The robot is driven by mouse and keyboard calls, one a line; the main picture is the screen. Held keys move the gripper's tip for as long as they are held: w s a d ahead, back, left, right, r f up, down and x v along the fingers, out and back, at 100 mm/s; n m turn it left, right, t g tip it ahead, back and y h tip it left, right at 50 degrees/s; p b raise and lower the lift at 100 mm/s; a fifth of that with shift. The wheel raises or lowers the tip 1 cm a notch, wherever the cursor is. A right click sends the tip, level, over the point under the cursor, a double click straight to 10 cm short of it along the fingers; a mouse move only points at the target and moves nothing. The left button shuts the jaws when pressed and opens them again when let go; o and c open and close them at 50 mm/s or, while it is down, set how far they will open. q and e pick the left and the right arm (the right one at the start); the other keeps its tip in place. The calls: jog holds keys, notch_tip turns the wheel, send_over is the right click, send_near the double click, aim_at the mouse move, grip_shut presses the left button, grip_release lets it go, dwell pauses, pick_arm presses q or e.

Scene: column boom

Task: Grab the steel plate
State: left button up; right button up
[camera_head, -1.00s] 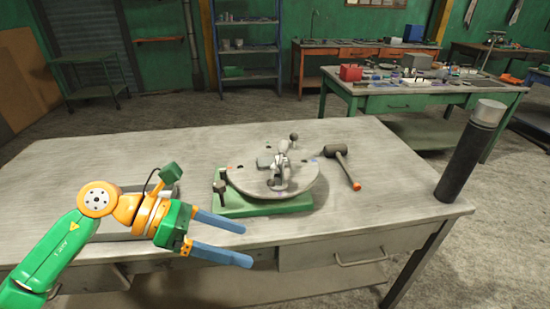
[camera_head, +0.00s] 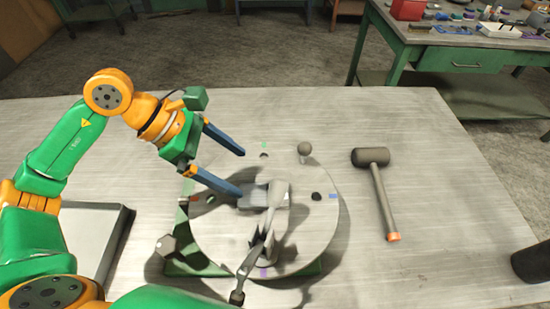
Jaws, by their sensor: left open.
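The steel plate (camera_head: 250,199), a small grey rectangular piece, lies on the round grey disc (camera_head: 215,240) of a green-based fixture. A metal clamp (camera_head: 266,235) stands over the disc and hides part of the plate. My left gripper (camera_head: 241,173) is open with nothing between its blue fingers. Its lower fingertip is close to the left end of the plate in the picture; I cannot tell whether they touch. The upper fingertip is above the disc's far left part. My right gripper is not in view.
A mallet (camera_head: 374,180) lies right of the disc. A small round knob (camera_head: 304,149) stands at the disc's far edge. A shallow grey tray (camera_head: 118,240) is at left. A dark cylinder (camera_head: 533,262) stands at lower right.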

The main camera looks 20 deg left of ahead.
aim_at(262, 194)
pick_arm(q)
jog(key=shift+d+f, duration=0.15)
jog(key=shift+d, duration=0.1)
jog(key=s+d+f+p, duration=0.2)
jog(key=shift+d+f+p, duration=0.35)
jog(key=shift+d+p, duration=0.05)
jog(key=shift+w+d+f, duration=0.25)
jog(key=shift+w+f, duration=0.05)
jog(key=shift+f, duration=0.2)
jog(key=shift+w+d+f, duration=0.25)
jog(key=shift+f, duration=0.25)
jog(key=shift+w+f, duration=0.15)
jog(key=c, duration=0.7)
grip_shut()
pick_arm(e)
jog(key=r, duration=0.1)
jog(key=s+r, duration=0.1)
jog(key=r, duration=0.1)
